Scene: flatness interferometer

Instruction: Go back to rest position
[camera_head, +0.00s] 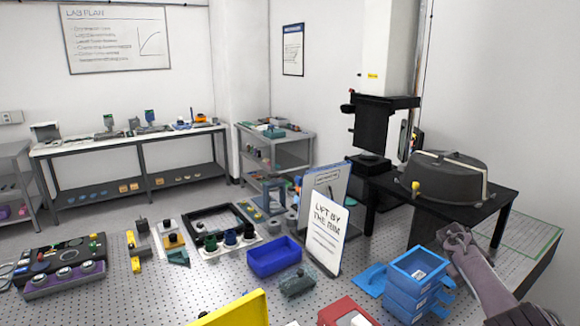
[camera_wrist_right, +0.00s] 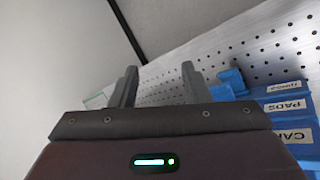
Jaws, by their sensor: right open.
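My right gripper (camera_head: 455,238) is at the right of the head view, its arm coming in from the lower right corner. It is above the table's right side, beside the stacked blue bins (camera_head: 415,283). In the right wrist view the two fingers (camera_wrist_right: 158,85) are apart with nothing between them. My left gripper is not in the head view.
Labelled blue bins (camera_wrist_right: 284,108) are close on the right of the wrist view. A dark domed case (camera_head: 445,177) sits on a black stand behind the gripper. A "Lift by the rim" sign (camera_head: 325,222), blue tray (camera_head: 273,258) and yellow bin (camera_head: 240,310) occupy the perforated table.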

